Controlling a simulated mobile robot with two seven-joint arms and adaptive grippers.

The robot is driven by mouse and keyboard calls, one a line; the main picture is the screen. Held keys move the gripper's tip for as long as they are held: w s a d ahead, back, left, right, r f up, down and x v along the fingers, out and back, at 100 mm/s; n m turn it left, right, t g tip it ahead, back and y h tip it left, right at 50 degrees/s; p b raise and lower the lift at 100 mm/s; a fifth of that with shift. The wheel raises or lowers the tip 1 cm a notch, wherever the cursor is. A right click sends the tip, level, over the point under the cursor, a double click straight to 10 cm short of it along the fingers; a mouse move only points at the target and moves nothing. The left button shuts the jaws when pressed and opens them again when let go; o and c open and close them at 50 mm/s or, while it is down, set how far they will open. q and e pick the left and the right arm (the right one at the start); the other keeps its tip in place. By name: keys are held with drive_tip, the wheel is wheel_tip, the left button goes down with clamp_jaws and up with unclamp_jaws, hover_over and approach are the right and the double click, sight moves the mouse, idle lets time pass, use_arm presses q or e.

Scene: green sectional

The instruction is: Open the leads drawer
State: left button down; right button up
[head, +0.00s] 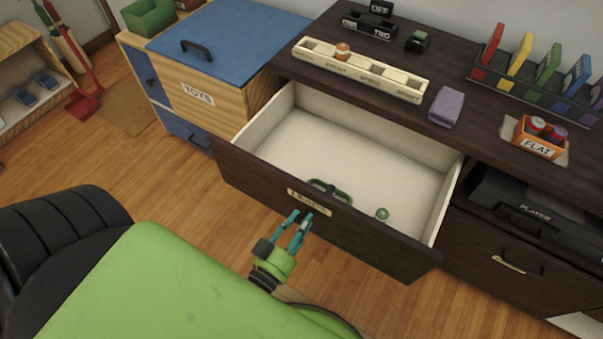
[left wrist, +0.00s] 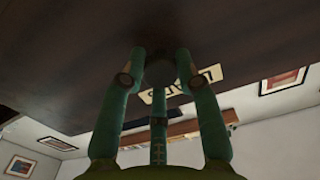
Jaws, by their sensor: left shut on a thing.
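The leads drawer (head: 375,238) stands pulled well out of the dark cabinet, with its pale inside showing in the head view. A label plate (head: 309,202) is on its dark front; it also shows at a tilt in the left wrist view (left wrist: 205,77). My left gripper (head: 299,219) is at the middle of the drawer front, just below the label. In the left wrist view its teal fingers close around a dark round knob (left wrist: 160,73) on the drawer front. Inside the drawer lie a green coiled thing (head: 330,190) and a small green round thing (head: 382,214).
A toy chest (head: 228,50) with a blue lid stands left of the drawer. The cabinet top holds a cream compartment tray (head: 385,90), a purple block (head: 446,106) and an orange box (head: 539,146) marked FLAT. A closed drawer (head: 500,246) is at right.

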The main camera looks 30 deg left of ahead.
use_arm(q)
drive_tip(key=c, duration=0.9)
unclamp_jaws()
drive_tip(key=shift+w+a+r, duration=0.1)
drive_tip(key=shift+r, duration=0.25)
drive_tip(key=s, duration=1.2)
drive_tip(key=shift+s+a+f, duration=0.1)
drive_tip(key=shift+a+f, duration=0.05)
drive_tip(key=shift+a, duration=0.05)
use_arm(e)
drive_tip(key=shift+s, duration=0.1)
